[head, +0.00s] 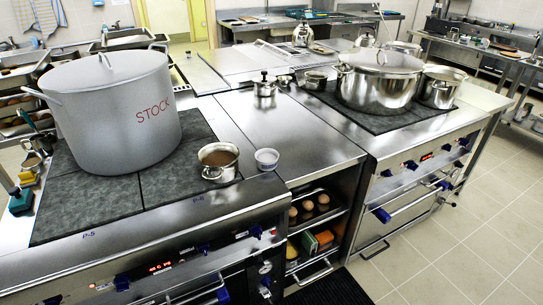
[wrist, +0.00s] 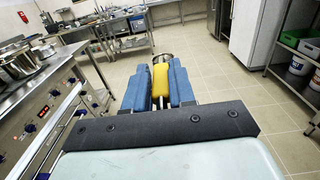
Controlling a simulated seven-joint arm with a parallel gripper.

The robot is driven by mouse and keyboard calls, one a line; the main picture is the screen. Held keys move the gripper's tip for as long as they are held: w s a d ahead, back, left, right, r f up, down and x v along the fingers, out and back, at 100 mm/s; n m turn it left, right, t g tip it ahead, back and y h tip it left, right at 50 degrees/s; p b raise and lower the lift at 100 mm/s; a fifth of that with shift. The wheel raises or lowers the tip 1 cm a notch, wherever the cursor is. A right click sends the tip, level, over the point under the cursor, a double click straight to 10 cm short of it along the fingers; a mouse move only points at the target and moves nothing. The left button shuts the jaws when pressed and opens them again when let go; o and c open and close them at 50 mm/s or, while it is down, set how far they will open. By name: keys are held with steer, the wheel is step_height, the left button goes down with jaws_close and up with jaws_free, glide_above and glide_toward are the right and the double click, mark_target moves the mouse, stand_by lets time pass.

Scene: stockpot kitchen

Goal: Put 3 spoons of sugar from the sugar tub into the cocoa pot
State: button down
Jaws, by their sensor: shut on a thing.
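The cocoa pot (head: 218,160), a small steel pot of brown liquid, stands on the dark hob at the front, right of the large stockpot. A small pale tub (head: 266,158) with whitish contents, seemingly the sugar tub, stands just right of it on the steel counter. In the wrist view my gripper (wrist: 159,72) has its blue fingers shut on the yellow handle of a spoon (wrist: 160,80). The spoon's round metal end (wrist: 163,58) shows beyond the fingertips; I cannot tell what it holds. The gripper is outside the head view.
The large stockpot (head: 117,110) marked STOCK fills the left hob. Another large lidded pot (head: 380,82) stands on the right hob. The steel counter (head: 300,135) between the hobs is mostly clear. Tiled floor (wrist: 225,75) lies beyond the gripper in the wrist view.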

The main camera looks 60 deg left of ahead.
stand_by(0.3)
steer(key=s+a+n+g+y, duration=0.2)
steer(key=s+a+n+y, duration=0.15)
steer(key=a, duration=1.25)
steer(key=s+a+n+g+y, duration=0.1)
steer(key=s+a+n+y, duration=0.3)
steer(key=a, duration=1.3)
steer(key=s+a+g+y, duration=0.25)
steer(key=s+a, duration=0.35)
steer(key=a, duration=1)
steer(key=s+a+f+n+g+y, duration=0.2)
steer(key=s+a+n+g, duration=0.4)
steer(key=s+a, duration=1)
steer(key=s+a+f+n+g+y, duration=0.2)
steer(key=s+a+n+g, duration=0.4)
steer(key=s+a, duration=0.9)
steer(key=shift+s+a+f+g, duration=0.35)
steer(key=shift+a+g, duration=1.1)
steer(key=shift+a, duration=2.4)
steer(key=shift+r, duration=0.1)
